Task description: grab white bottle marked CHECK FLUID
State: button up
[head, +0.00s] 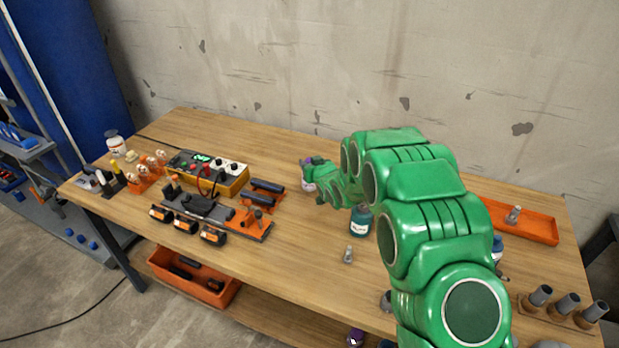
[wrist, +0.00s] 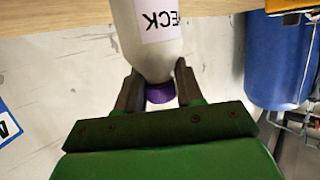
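The white bottle (wrist: 155,45) has a purple cap (wrist: 160,92) and a white label. In the head view the bottle (head: 308,186) shows small at the end of my green arm, partly hidden by my gripper (head: 312,172). In the wrist view my gripper (wrist: 157,84) has one dark finger on each side of the bottle's shoulder, just past the cap. Both fingers appear to touch it. I cannot tell whether its base rests on the table.
A teal bottle (head: 360,222) and a small metal fitting (head: 348,254) stand near my arm. An orange tray (head: 525,222) lies at the right, with grey pipe stubs (head: 566,303) in front. A yellow control box (head: 208,172) and tools crowd the left. My arm hides part of the table.

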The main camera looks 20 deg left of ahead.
grip_shut()
jog(key=shift+r, duration=0.1)
jog(key=shift+r, duration=0.65)
jog(key=s+d+r, duration=0.7)
jog(key=s+r, duration=0.4)
jog(key=shift+s+d+r, duration=0.25)
jog(key=shift+s+d, duration=0.1)
jog(key=shift+d, duration=0.05)
